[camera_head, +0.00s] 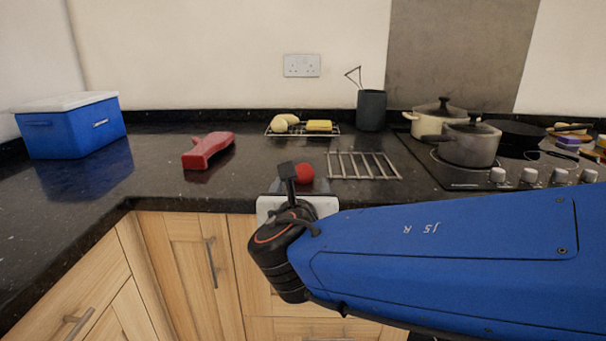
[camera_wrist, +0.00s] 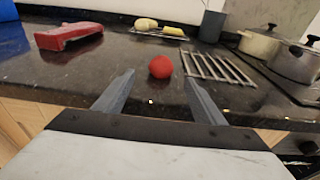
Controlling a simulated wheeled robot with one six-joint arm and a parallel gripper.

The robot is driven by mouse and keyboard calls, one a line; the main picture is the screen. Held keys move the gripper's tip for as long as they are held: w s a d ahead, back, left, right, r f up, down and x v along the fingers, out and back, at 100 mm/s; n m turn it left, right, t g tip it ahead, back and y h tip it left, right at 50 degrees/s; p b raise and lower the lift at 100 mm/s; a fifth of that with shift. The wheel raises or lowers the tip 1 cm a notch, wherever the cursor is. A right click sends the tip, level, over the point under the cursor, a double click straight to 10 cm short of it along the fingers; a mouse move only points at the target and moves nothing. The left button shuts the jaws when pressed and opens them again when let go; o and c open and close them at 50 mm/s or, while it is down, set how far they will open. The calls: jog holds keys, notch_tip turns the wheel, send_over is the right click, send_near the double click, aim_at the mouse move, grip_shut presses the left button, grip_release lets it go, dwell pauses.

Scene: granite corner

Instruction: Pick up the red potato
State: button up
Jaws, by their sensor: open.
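The red potato (camera_wrist: 160,67) is a small round red thing on the dark granite worktop. In the wrist view it sits just beyond my open fingertips, roughly centred between them and apart from both. In the head view the red potato (camera_head: 304,173) shows partly behind my gripper. My gripper (camera_wrist: 158,84) is open and empty, its two grey fingers pointing forward over the worktop. In the head view my gripper (camera_head: 292,170) is near the front edge of the worktop, and much of it is hidden by its own body.
A metal rack (camera_head: 362,165) lies close right of the potato. A red tool-like object (camera_head: 208,150) lies to the left. A wire tray (camera_head: 302,132) with yellow items and a dark utensil pot (camera_head: 371,110) stand behind. Pots (camera_head: 468,146) stand on the hob; a blue box (camera_head: 72,126) is far left.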

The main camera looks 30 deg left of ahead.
aim_at(303, 175)
jog(key=shift+x, duration=4.35)
jog(key=shift+d+f, duration=0.15)
jog(key=c, duration=1.2)
jog(key=shift+o, duration=0.2)
